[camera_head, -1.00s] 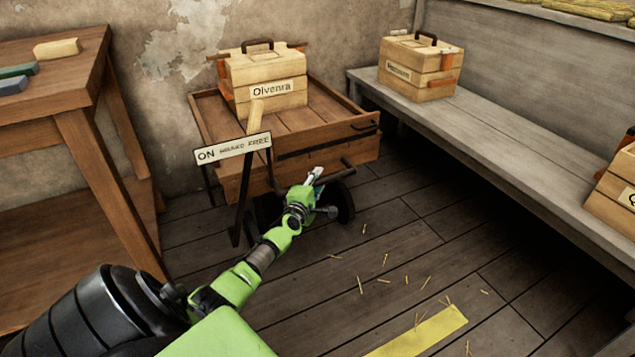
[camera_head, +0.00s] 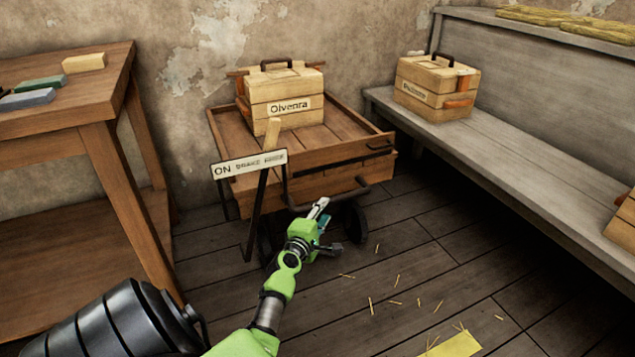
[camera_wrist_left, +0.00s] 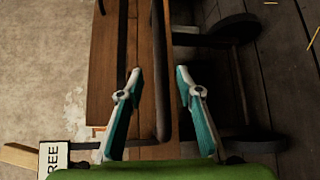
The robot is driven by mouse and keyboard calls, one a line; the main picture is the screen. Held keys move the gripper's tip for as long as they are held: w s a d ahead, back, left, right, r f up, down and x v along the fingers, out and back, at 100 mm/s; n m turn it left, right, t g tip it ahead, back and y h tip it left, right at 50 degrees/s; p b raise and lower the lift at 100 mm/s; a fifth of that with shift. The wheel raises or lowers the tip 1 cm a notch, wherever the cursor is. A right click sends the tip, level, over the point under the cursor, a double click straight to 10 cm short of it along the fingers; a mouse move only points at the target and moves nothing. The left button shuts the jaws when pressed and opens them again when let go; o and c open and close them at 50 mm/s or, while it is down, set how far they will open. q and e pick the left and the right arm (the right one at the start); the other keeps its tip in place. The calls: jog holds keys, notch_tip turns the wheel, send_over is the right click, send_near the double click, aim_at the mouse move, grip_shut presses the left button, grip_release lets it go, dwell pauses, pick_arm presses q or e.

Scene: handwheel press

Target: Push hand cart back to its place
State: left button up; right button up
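The wooden hand cart (camera_head: 310,187) stands near the back wall, between the table and the bench. It carries a wooden box (camera_head: 283,113) labelled "Olvenra". A dark push bar (camera_head: 352,193) runs along its near side. My left gripper (camera_head: 322,213) is at the push bar. In the left wrist view, its fingers (camera_wrist_left: 158,80) are spread apart with the bar (camera_wrist_left: 160,45) running between them. My right gripper is not in view.
A wooden table (camera_head: 100,95) with several coloured blocks stands on the left. A grey bench (camera_head: 500,140) on the right holds another labelled box (camera_head: 437,88). A yellow floor strip (camera_head: 455,345) and scattered straw lie on the open floor in front.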

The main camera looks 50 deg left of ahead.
pick_arm(q)
jog(key=shift+v, duration=2.1)
jog(key=shift+r, duration=0.1)
